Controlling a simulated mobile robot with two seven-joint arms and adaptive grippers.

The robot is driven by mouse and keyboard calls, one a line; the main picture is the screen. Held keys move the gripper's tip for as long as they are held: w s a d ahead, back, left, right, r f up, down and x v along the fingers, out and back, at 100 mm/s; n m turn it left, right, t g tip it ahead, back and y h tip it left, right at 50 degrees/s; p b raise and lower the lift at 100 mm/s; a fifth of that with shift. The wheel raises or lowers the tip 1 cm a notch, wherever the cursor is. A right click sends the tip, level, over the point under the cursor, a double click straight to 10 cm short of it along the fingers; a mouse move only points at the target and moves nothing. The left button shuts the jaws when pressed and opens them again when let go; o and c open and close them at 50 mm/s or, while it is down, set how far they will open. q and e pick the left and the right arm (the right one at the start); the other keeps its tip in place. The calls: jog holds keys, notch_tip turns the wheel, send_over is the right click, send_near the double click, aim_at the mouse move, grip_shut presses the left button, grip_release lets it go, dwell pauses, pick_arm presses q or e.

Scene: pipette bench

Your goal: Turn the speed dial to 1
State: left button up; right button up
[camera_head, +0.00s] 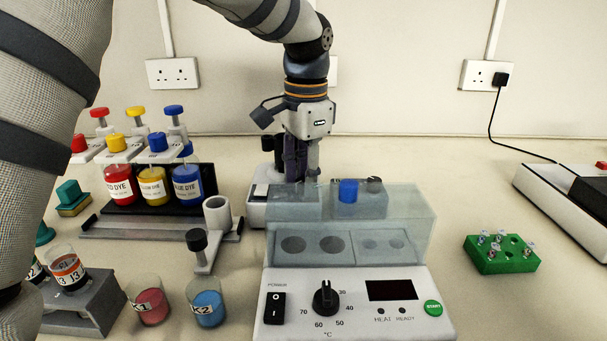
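No dial marked as speed can be made out. A white device (256,212) stands behind the clear-lidded heater, mostly hidden by the heater and my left gripper. My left gripper (301,172) points down over this device, at the back of the bench. Its fingertips are small and partly behind the clear lid, so I cannot tell their opening or whether they touch anything. My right gripper is not in view.
The heater's clear lid (420,215) stands just in front of my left gripper. Dye bottles (152,187) in a rack, a pipette stand (217,215) and beakers (208,303) crowd the left. A green tube rack (500,262) and white device (565,210) are right.

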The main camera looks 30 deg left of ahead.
pick_arm(q)
jog(key=shift+o, duration=0.4)
notch_tip(320, 180, up, 12)
jog(key=shift+s+d, duration=0.15)
jog(key=shift+d, duration=0.1)
